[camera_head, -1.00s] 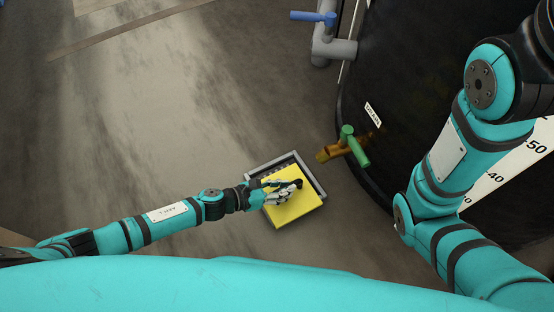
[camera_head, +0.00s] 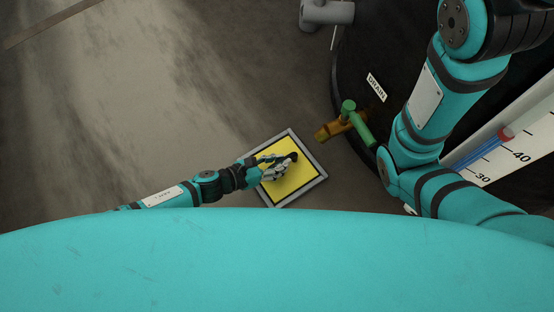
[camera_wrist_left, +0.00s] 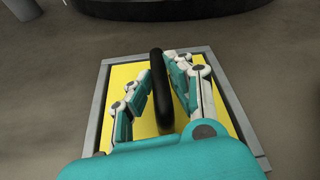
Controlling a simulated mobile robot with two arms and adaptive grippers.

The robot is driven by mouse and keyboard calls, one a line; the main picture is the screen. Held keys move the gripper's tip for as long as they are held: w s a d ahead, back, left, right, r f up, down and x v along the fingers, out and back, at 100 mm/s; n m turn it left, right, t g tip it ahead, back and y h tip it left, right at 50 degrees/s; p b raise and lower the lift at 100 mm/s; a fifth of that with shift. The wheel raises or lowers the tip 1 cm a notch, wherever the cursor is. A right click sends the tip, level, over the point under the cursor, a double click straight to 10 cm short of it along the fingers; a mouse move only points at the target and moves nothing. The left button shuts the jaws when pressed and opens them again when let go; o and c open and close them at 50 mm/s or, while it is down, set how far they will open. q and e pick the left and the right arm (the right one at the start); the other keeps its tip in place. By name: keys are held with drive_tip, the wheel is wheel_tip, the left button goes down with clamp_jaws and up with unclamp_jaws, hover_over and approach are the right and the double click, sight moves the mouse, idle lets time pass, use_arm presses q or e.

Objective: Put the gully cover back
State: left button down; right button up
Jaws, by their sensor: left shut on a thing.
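The yellow gully cover (camera_head: 302,183) lies inside the grey square frame (camera_head: 312,148) on the floor, its edges lined up with the frame in the head view. In the left wrist view the cover (camera_wrist_left: 126,74) also sits within the grey frame (camera_wrist_left: 228,97). My left gripper (camera_head: 285,163) is over the cover, shut on its black handle (camera_wrist_left: 160,85). In the left wrist view the fingers stand on both sides of the handle. My right gripper is out of view; only that arm shows at the right.
A dark round tank stands to the right, with a brown tap (camera_head: 327,131) and green lever (camera_head: 357,124) close beside the frame. A "DRAIN" label (camera_head: 376,87) is on it. A grey pipe fitting (camera_head: 327,12) is at the top. The floor on the left is clear.

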use_arm(q)
drive_tip(key=shift+f, duration=0.1)
drive_tip(key=c, duration=1.2)
unclamp_jaws()
